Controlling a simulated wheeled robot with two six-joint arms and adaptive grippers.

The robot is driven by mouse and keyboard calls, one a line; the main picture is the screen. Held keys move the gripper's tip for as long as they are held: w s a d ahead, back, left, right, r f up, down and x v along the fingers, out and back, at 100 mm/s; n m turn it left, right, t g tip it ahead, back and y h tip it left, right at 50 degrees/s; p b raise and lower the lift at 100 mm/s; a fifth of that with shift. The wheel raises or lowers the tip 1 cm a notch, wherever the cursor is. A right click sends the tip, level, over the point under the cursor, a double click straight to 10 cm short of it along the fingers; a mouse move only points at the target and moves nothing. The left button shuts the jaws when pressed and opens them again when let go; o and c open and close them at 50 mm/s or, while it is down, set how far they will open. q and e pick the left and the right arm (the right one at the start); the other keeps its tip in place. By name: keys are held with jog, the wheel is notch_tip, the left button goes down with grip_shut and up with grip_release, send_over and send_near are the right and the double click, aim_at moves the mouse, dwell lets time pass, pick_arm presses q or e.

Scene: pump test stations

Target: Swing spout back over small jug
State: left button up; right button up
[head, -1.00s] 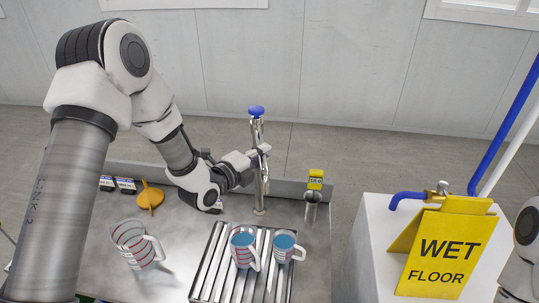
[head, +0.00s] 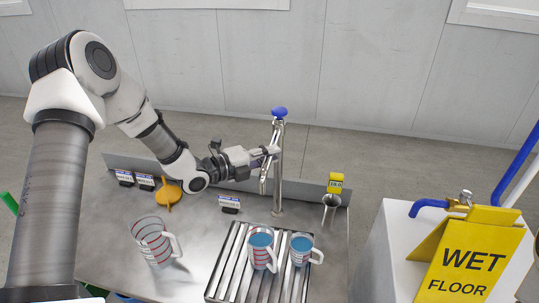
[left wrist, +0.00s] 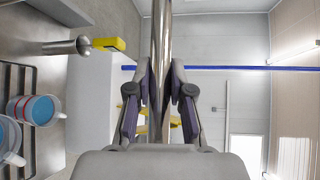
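The tap's metal post (head: 278,185) with a blue knob (head: 279,112) stands behind the slatted grate. My left gripper (head: 272,152) is at the spout (head: 264,178), whose end hangs left of the post. In the left wrist view, the fingers close in on both sides of the metal spout pipe (left wrist: 161,40). The small jug (head: 301,250) stands on the grate's right part and holds blue liquid. A taller jug (head: 261,252), also with blue liquid, stands just left of it. In the head view, the spout end appears above the taller jug. My right gripper is out of view.
An empty large jug (head: 152,243) and an orange funnel (head: 168,193) are on the steel bench at left. Small labels (head: 229,204) stand along the back. A metal cup with a yellow tag (head: 336,182) is right of the post. A wet floor sign (head: 470,265) stands far right.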

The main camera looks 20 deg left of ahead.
pick_arm(q)
jog(key=o, duration=0.4)
jog(key=shift+c, duration=0.2)
jog(key=shift+a, duration=0.15)
jog(key=shift+s, duration=0.1)
jog(key=v, duration=1.2)
